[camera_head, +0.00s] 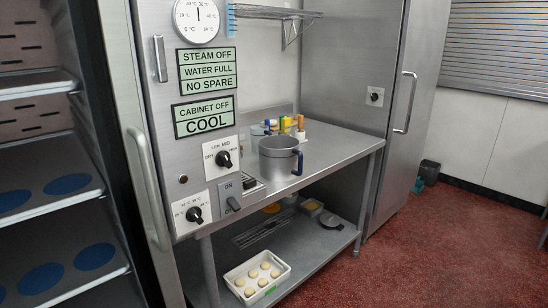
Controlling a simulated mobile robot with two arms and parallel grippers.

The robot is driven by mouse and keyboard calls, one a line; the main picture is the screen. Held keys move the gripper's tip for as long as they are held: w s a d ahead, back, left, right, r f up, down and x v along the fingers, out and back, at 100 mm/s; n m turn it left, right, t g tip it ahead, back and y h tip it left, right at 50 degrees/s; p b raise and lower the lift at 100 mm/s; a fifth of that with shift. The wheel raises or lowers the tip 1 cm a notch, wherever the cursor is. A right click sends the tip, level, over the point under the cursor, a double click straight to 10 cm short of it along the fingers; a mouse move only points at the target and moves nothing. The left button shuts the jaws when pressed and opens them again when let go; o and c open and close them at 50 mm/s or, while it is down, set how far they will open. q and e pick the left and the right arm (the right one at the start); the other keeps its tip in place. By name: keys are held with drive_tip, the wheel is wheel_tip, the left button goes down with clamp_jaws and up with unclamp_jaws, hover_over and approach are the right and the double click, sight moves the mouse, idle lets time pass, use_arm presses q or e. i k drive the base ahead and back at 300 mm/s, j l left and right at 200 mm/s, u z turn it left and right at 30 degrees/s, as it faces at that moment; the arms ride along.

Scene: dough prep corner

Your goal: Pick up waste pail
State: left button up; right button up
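A steel pail-like pot (277,162) with blue handles stands upright on the steel table, near its front edge. A small dark bin (429,173) stands on the floor by the far wall, right of the tall steel cabinet. I cannot tell for certain which of the two is the waste pail. No label shows on either. Neither of my grippers is in view, and nothing is seen touching the pot or the bin.
The steel table (335,142) has bottles (285,125) behind the pot and free room at right. A white tray of dough balls (257,276) sits low under it. A steam cabinet (190,90) stands at left. The red floor (420,250) is clear at right.

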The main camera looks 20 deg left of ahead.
sight(281, 159)
drive_tip(key=i+u, duration=0.1)
drive_tip(key=u, duration=0.35)
drive_tip(key=i+l+u, duration=0.35)
drive_tip(key=l, duration=0.3)
drive_tip(key=i+l+u, duration=0.15)
drive_tip(key=l, duration=0.2)
drive_tip(key=i+l+u, duration=0.2)
drive_tip(key=l, duration=0.15)
